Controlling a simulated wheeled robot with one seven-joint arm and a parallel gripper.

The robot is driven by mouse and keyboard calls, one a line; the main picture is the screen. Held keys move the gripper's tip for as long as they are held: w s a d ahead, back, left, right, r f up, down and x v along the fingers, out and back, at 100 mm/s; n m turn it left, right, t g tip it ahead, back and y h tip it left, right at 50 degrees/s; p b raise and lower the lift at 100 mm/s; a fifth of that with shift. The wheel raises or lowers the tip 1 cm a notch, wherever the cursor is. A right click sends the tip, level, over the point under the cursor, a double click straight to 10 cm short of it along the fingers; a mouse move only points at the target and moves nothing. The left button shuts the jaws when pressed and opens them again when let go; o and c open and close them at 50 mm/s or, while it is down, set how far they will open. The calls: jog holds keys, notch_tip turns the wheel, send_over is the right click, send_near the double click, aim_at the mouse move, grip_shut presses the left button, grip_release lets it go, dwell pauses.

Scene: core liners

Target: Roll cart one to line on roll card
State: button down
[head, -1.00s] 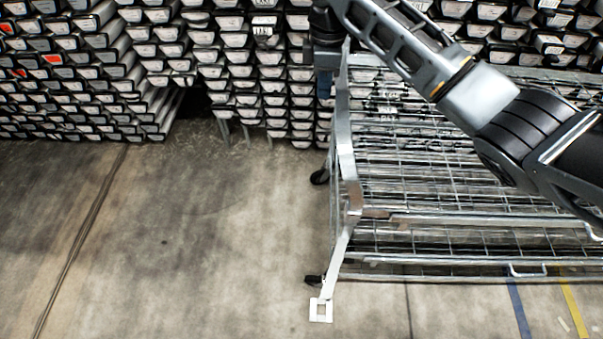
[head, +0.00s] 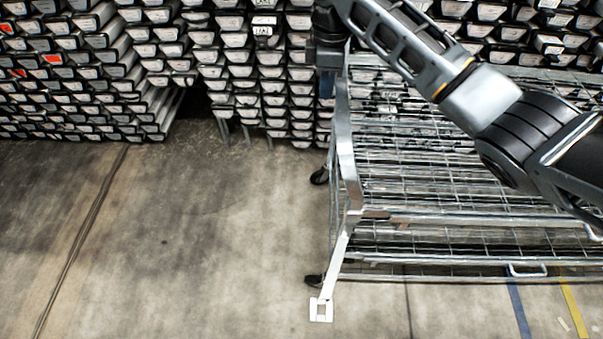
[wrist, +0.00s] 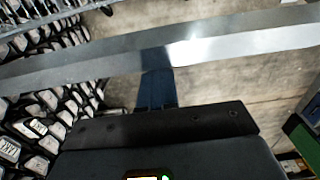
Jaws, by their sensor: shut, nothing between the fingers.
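The cart (head: 420,219), a silver wire-mesh frame with several shelf levels, stands on the floor at the right in the head view. Its end frame faces left, and black casters show at its left end. My gripper (head: 326,92) is at the upper part of that end frame, just on its left side. In the wrist view, my shut blue-grey fingers (wrist: 157,88) lie against or very close to the flat metal rail (wrist: 215,49); actual contact is unclear. A blue line (head: 519,311) and a yellow line (head: 573,305) mark the floor at lower right. I cannot make out a roll card.
Stacked core trays (head: 75,70) fill the back, with ends jutting out. A white square piece (head: 321,310) shows at the foot of the cart's front left post. The concrete floor (head: 190,240) left of the cart is clear.

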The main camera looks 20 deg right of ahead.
aim_at(342, 83)
jog(key=shift+s+d, duration=0.25)
jog(key=shift+d, duration=0.55)
jog(key=shift+s+d, duration=0.25)
jog(key=shift+d, duration=0.4)
jog(key=shift+s+d, duration=0.15)
jog(key=shift+d, duration=0.25)
jog(key=shift+s+d, duration=0.1)
jog(key=shift+d, duration=0.2)
jog(key=shift+a, duration=0.1)
jog(key=shift+w+a+r, duration=0.1)
jog(key=shift+w+a, duration=0.15)
jog(key=shift+a, duration=0.3)
jog(key=shift+a+r, duration=0.1)
jog(key=shift+r, duration=3.3)
